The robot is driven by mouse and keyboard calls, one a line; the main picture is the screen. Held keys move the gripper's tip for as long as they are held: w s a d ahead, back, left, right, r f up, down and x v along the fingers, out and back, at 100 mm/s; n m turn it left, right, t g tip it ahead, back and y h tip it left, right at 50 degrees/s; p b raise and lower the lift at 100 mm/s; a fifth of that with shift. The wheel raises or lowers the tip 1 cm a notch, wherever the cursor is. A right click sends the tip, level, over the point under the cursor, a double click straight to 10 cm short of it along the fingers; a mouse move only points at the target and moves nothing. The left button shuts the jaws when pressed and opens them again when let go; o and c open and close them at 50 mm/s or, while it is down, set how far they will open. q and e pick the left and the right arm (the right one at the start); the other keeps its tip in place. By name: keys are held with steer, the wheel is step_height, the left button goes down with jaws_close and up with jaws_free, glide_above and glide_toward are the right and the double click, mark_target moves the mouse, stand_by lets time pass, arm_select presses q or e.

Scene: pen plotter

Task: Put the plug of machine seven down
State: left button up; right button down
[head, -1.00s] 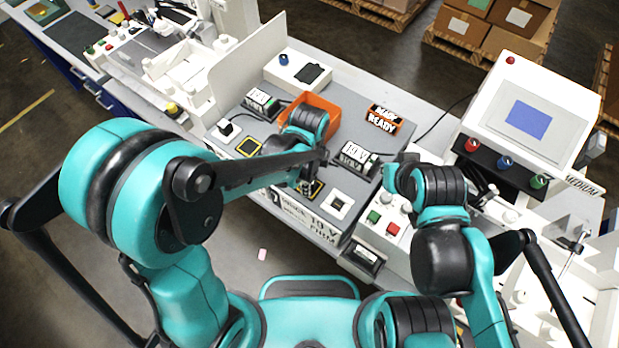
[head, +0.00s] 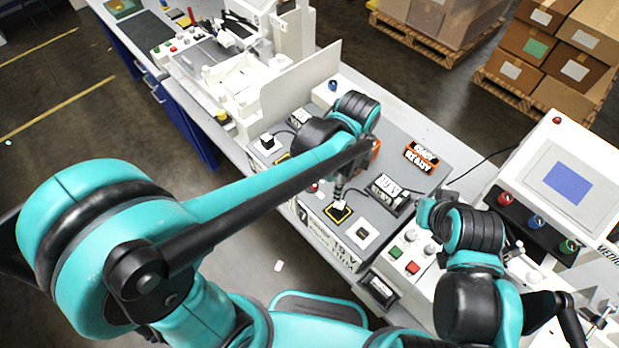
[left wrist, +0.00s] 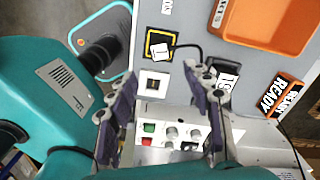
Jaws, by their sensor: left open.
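The white plug (left wrist: 160,48) of machine seven sits on a black pad with a yellow border (left wrist: 149,35). Its dark cable runs right to a black power adapter (left wrist: 225,80). In the head view the same pad (head: 330,216) lies on the grey panel above the "7" label, with the adapter (head: 388,192) to its right. My left gripper (left wrist: 160,77) is open and empty, its fingers apart from the plug; in the head view it is largely hidden by my arm (head: 342,186). My right gripper (head: 425,212) hangs near the adapter, its fingers unclear.
A white square socket (left wrist: 153,84) lies beside the pad. An orange tray (left wrist: 270,25) and a READY sign (head: 421,156) are on the panel. Another plug (head: 267,143) stands at the panel's left. A button box (head: 405,258) is at the front right.

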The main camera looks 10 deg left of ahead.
arm_select(q)
steer(key=s+a+r+n+t, duration=0.2)
steer(key=a+n+t, duration=0.1)
steer(key=a+n, duration=0.6)
steer(key=s+a+r+n+t, duration=0.3)
steer(key=a+n, duration=0.5)
steer(key=n, duration=0.3)
steer(key=shift+a+r+n+t, duration=0.3)
steer(key=shift+a+t, duration=0.1)
steer(key=shift+t, duration=0.2)
steer(key=shift+s+f, duration=0.1)
